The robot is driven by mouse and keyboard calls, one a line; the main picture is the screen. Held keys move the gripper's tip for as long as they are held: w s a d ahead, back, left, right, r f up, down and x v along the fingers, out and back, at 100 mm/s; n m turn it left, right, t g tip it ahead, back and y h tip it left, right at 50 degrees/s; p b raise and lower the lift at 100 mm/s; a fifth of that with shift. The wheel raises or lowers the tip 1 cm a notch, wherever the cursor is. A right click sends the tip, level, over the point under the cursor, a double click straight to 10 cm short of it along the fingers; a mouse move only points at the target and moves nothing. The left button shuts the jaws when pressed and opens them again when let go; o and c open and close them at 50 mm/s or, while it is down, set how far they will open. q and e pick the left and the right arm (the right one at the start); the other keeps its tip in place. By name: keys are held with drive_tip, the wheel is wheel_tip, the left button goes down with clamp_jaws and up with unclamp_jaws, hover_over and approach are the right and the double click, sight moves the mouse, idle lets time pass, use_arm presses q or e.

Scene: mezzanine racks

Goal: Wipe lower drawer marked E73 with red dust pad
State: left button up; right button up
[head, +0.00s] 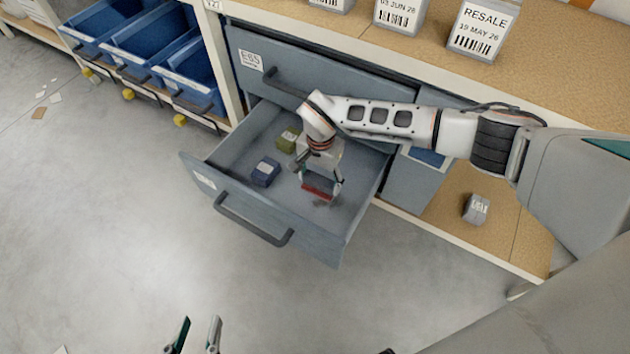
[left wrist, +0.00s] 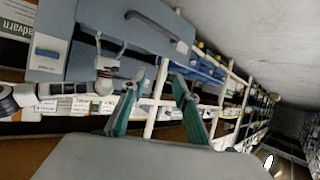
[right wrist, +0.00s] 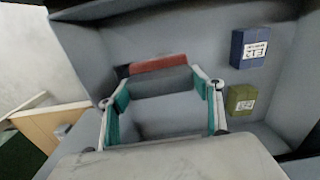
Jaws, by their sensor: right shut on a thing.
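The lower drawer (head: 250,211) is pulled open below a closed drawer that reads about E65. The lower drawer's front label is too small to read. My right gripper (head: 320,186) reaches down into it and is shut on the red dust pad (head: 318,194), close to the drawer floor. In the right wrist view the pad (right wrist: 158,64) lies across the fingertips. Dark grey patches show on the floor beside the pad. My left gripper (head: 195,335) is open and empty, low in front of the drawer; its spread fingers show in the left wrist view (left wrist: 158,85).
In the drawer, a blue box (head: 266,171) and an olive box (head: 288,139) stand left of my right gripper. Blue bins (head: 150,45) fill the rack at left. A grey box (head: 476,208) sits on the lower shelf at right.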

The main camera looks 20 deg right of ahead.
sight(320, 193)
drive_tip(key=shift+s+f, duration=0.2)
drive_tip(key=shift+f, duration=0.85)
drive_tip(key=f+b, duration=0.2)
drive_tip(key=f, duration=0.2)
drive_tip(key=shift+s, duration=0.2)
drive_tip(key=shift+w+f+b, duration=0.1)
drive_tip(key=shift+f+b, duration=0.6)
drive_tip(key=shift+f, duration=0.1)
drive_tip(key=shift+w+f, duration=0.1)
use_arm(q)
drive_tip(key=d+n, duration=0.1)
drive_tip(key=s+d+n, duration=0.1)
drive_tip(key=d+f+n+h, duration=0.1)
drive_tip(key=d, duration=0.1)
drive_tip(key=shift+s+d, duration=0.1)
drive_tip(key=shift+s, duration=0.1)
drive_tip(key=shift+r, duration=0.1)
drive_tip(key=shift+s+f, duration=0.1)
drive_tip(key=shift+f, duration=0.3)
use_arm(e)
drive_tip(key=shift+f, duration=0.5)
use_arm(q)
drive_tip(key=shift+f+b, duration=0.1)
drive_tip(key=shift+b, duration=0.35)
use_arm(e)
drive_tip(key=shift+f, duration=0.55)
drive_tip(key=shift+d+r, duration=0.1)
